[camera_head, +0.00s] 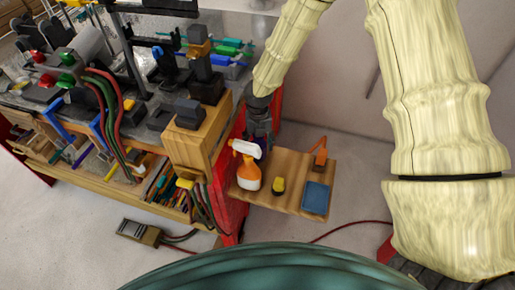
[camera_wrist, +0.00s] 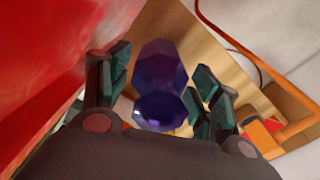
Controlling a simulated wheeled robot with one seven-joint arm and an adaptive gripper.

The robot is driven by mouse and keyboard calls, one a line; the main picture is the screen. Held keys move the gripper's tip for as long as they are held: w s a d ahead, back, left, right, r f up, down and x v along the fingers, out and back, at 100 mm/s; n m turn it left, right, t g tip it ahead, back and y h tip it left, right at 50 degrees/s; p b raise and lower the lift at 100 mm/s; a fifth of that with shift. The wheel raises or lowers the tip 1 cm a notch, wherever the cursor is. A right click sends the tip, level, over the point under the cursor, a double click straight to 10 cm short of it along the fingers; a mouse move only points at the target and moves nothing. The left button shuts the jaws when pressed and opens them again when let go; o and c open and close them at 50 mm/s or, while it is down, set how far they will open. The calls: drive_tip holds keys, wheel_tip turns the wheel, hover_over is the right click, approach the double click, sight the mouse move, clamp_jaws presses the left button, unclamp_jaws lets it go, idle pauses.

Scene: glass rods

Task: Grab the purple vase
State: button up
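The purple vase (camera_wrist: 160,67) is dark, glossy and bulging, and shows in the middle of the wrist view over a wooden board. My gripper (camera_wrist: 163,80) has its two dark green fingers apart, one on each side of the vase. A narrow gap shows at the left finger; whether the right finger touches the vase I cannot tell.
The wooden board (camera_head: 260,197) also carries an orange spray bottle (camera_head: 248,174) in front of my gripper, a yellow-and-black item (camera_head: 278,186), a blue pad (camera_head: 316,197) and an orange tool (camera_head: 320,154). A red panel (camera_head: 228,197) and cluttered workbench (camera_head: 200,140) stand close on the left.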

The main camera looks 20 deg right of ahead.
drive_tip(key=c, duration=0.8)
drive_tip(key=shift+o, duration=0.2)
drive_tip(key=shift+r, duration=0.1)
